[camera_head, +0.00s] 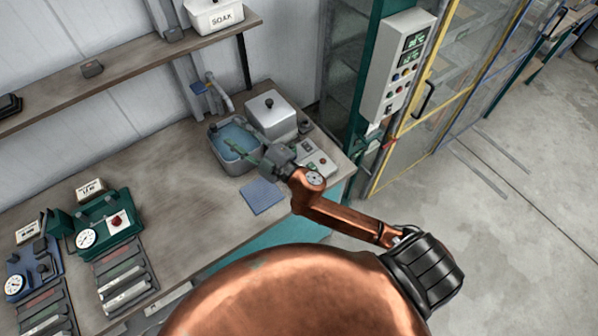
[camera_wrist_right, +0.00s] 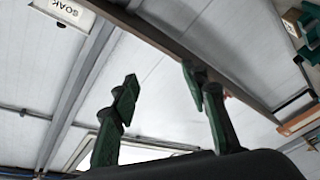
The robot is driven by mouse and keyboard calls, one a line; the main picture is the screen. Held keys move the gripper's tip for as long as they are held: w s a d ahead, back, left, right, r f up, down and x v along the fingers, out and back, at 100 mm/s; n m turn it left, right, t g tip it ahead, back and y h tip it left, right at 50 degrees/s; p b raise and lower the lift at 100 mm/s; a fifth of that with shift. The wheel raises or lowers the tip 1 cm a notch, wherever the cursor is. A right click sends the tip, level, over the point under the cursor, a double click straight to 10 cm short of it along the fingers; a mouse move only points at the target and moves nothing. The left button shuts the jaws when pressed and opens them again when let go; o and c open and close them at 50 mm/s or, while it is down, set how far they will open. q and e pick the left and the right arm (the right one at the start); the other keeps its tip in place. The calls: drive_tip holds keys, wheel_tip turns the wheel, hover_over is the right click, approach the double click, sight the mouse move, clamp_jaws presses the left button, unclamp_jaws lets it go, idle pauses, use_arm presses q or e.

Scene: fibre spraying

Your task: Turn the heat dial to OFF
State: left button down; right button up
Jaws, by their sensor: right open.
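My right gripper (camera_head: 248,158) reaches in over the workbench, above the open blue-filled basin (camera_head: 214,140). Its green fingers are spread and empty; in the right wrist view the gripper (camera_wrist_right: 160,85) shows a wide gap with only wall and shelf behind. A small pale control panel (camera_head: 322,163) with a red button lies on the bench just right of the gripper, partly hidden by my right arm. I cannot make out the heat dial or its setting. My left gripper is not in view.
A lidded metal box (camera_head: 271,114) stands behind the basin. A blue pad (camera_head: 262,196) lies in front. A shelf (camera_head: 120,62) with a SOAK bin (camera_head: 214,17) runs above. A control box (camera_head: 398,65) hangs on the green post. Gauge devices stand at left; the bench middle is clear.

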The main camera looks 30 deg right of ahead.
drive_tip(key=s+a+n+g+y, duration=0.4)
drive_tip(key=a+n+g+y, duration=0.35)
drive_tip(key=a+n, duration=0.45)
drive_tip(key=s+a+f+n+g+h, duration=0.2)
drive_tip(key=s+f+n+g, duration=0.1)
drive_tip(key=f+n+g, duration=0.55)
drive_tip(key=w+d+f+g+h, duration=0.1)
drive_tip(key=d+f+h, duration=0.4)
drive_tip(key=d, duration=0.4)
drive_tip(key=d+f+h, duration=0.4)
drive_tip(key=d+f, duration=0.4)
drive_tip(key=d, duration=0.1)
drive_tip(key=d+h, duration=0.1)
drive_tip(key=d, duration=0.3)
drive_tip(key=d+h, duration=0.1)
drive_tip(key=d, duration=0.4)
drive_tip(key=w+d+h, duration=0.1)
drive_tip(key=d+h, duration=0.1)
drive_tip(key=d, duration=0.2)
drive_tip(key=shift+d+r+g, duration=0.3)
drive_tip(key=shift+d+g, duration=0.05)
drive_tip(key=shift+g, duration=0.05)
wheel_tip(320, 180, down, 7)
drive_tip(key=shift+r+p, duration=0.15)
drive_tip(key=shift+p, duration=0.55)
drive_tip(key=shift+f, duration=0.45)
